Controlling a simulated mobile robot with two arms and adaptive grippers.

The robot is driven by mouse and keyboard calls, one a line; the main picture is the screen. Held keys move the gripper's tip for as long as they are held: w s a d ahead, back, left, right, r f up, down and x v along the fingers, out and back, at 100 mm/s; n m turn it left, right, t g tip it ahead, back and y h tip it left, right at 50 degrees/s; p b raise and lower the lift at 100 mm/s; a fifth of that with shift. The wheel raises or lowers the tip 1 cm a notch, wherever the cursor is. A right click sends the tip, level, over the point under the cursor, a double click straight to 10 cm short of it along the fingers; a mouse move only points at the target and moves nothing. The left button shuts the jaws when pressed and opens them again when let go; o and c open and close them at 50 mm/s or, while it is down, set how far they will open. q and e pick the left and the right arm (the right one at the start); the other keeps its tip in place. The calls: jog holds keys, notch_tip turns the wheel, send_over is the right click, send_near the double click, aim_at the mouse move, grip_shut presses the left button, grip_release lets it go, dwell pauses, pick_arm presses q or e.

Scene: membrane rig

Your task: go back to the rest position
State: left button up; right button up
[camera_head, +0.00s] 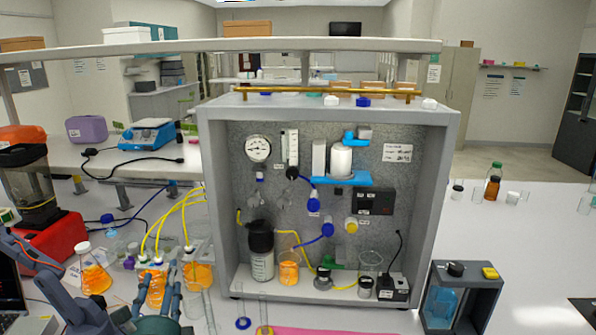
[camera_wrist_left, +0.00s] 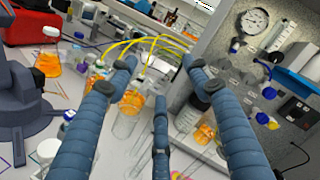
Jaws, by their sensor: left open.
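My left gripper (camera_head: 155,303) is at the lower left of the head view, in front of the bottles with yellow tubes. In the left wrist view its blue ribbed fingers (camera_wrist_left: 160,78) are spread apart with nothing between them. An orange-filled bottle (camera_wrist_left: 131,104) shows behind the fingers; I cannot tell its exact distance from them. The membrane rig (camera_head: 327,115), a grey open-fronted box with gauge, valves and tubes, stands to the right of the gripper. My right gripper is in neither view.
Orange-liquid flasks (camera_head: 95,277) and a red device (camera_head: 52,240) stand left of the rig. Glass cylinders (camera_head: 264,310) stand upright before it. A dark-framed box (camera_head: 459,297) stands to its right. The white bench (camera_head: 500,240) is mostly clear there. A shelf (camera_head: 220,45) runs above.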

pick_arm(q)
jog(key=s+f+n+g, duration=0.5)
jog(key=s+f+n, duration=0.3)
jog(key=f, duration=0.3)
jog(key=s+d+f+n+g+h, duration=0.3)
jog(key=s+d+f+n+g, duration=0.3)
jog(key=s, duration=0.6)
jog(key=s+d+f+n+g+h, duration=0.25)
jog(key=s+d+f+n, duration=0.35)
jog(key=s, duration=0.5)
jog(key=s+f+m+g+b, duration=0.15)
jog(key=f+b, duration=0.25)
jog(key=f, duration=1.4)
jog(key=s+f+n+g+b, duration=0.15)
jog(key=f+b, duration=0.25)
jog(key=f, duration=1.4)
jog(key=s+a+f+b, duration=0.1)
jog(key=s+f+b, duration=0.1)
jog(key=s+f, duration=0.6)
jog(key=s+a+f+m+b, duration=0.1)
jog(key=s+f+b, duration=0.1)
jog(key=s+f, duration=0.7)
notch_tip(320, 180, down, 4)
jog(key=shift+a+r+b, duration=0.1)
jog(key=shift+a+b, duration=0.25)
jog(key=shift+s+g, duration=0.1)
jog(key=shift+g, duration=0.15)
